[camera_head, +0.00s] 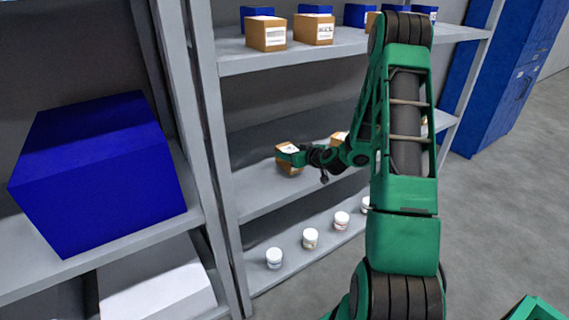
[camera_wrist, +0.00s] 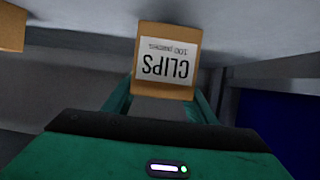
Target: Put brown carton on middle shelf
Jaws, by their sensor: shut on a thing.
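A brown carton with a white label (camera_head: 289,161) is at the middle shelf (camera_head: 252,199) in the head view. My gripper (camera_head: 290,153) is shut on it, with the green fingers on its sides. In the wrist view the carton (camera_wrist: 163,84) sits between the fingers of my gripper (camera_wrist: 160,108), and its label reads "CLIPS" upside down. The carton is at or just above the shelf board; I cannot tell whether it touches.
Another brown carton (camera_head: 338,138) stands to the right, partly behind my arm. Brown cartons (camera_head: 266,34) and blue boxes (camera_head: 257,12) stand on the shelf above. White jars (camera_head: 310,238) line the shelf below. A grey upright (camera_head: 212,130) and a large blue box (camera_head: 100,170) are left.

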